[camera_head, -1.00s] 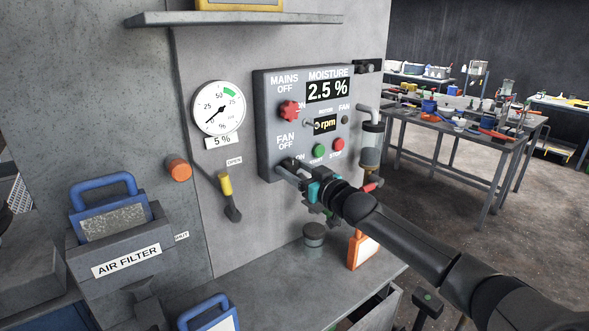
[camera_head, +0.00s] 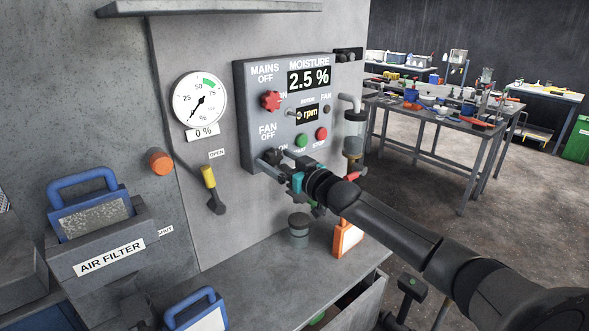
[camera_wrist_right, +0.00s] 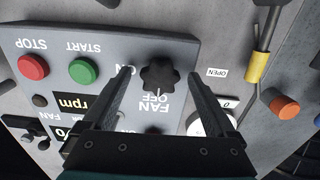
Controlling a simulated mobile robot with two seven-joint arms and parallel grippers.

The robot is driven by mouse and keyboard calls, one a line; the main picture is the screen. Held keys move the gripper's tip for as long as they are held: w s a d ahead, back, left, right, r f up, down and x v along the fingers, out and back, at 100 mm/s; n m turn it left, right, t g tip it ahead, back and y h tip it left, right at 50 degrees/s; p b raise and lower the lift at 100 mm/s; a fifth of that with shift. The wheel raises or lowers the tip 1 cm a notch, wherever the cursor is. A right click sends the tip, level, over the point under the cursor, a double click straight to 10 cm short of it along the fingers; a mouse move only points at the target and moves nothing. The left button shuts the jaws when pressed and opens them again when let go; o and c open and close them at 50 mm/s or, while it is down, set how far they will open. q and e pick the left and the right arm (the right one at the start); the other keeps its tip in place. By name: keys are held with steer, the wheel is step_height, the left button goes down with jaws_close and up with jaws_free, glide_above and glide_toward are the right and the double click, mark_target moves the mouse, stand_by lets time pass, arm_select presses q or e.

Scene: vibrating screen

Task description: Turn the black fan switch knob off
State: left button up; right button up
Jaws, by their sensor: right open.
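The black fan switch knob (camera_wrist_right: 158,79) is a lobed knob beside the FAN OFF and ON lettering, which appears upside down in the right wrist view. My right gripper (camera_wrist_right: 158,72) is open, with one finger on each side of the knob. A gap shows between each finger and the knob. I cannot tell which position the knob points to. My left gripper is not in view.
A red mains knob (camera_head: 271,100) sits above. Green start (camera_head: 302,141) and red stop (camera_head: 321,134) buttons are close to the right gripper. A gauge (camera_head: 200,99) reads 0 %, and a yellow-handled lever (camera_head: 209,178) hangs left of the panel. A bench ledge lies below.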

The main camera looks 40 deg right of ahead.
steer(key=s+d, duration=0.1)
steer(key=s, duration=1.4)
steer(key=shift+d, duration=0.1)
steer(key=shift+f, duration=0.1)
stand_by(0.5)
